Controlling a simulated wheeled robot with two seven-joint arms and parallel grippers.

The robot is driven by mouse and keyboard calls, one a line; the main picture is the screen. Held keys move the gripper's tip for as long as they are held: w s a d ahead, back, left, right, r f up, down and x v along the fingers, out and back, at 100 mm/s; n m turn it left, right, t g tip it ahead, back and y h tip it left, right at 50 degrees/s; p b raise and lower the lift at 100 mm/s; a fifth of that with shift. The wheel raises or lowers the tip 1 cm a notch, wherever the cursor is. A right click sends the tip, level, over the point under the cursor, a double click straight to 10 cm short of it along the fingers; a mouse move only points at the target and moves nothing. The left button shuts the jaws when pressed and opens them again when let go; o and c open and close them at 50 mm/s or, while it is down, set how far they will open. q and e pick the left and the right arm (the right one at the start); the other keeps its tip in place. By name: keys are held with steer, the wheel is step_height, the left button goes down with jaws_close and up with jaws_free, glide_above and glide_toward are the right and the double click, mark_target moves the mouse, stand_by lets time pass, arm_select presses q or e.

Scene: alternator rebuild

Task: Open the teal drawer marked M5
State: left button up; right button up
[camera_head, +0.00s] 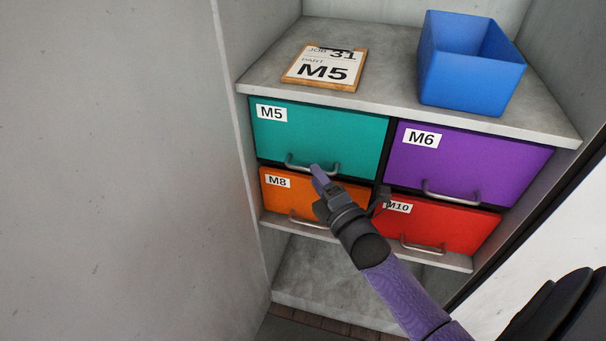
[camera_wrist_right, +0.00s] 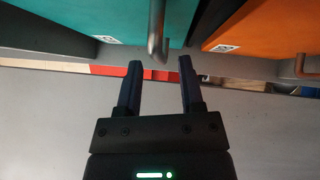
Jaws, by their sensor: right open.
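The teal drawer marked M5 (camera_head: 335,130) is at the upper left of the drawer block in the head view and looks shut. Its metal bar handle (camera_head: 300,165) runs along its lower edge. My right gripper (camera_head: 349,184) is open in front of the handle's right end, with one finger overlapping that end in the picture. In the right wrist view the teal drawer (camera_wrist_right: 125,18) is at the top. The handle (camera_wrist_right: 156,28) lines up with the gap of the open gripper (camera_wrist_right: 160,64), around or just beyond the fingertips; exact depth is unclear. My left gripper is not seen.
Purple drawer M6 (camera_head: 465,166) is to the right, orange M8 (camera_head: 278,196) below, and red M10 (camera_head: 450,224) below right; all look shut. A clipboard reading M5 (camera_head: 325,70) and a blue bin (camera_head: 465,82) stand on the shelf top. A grey wall (camera_head: 110,170) fills the left.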

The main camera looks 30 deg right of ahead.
mark_target(299, 134)
steer(key=shift+w+d+r+b, duration=0.15)
steer(key=shift+w+b, duration=0.25)
steer(key=shift+w, duration=1.1)
jaws_close()
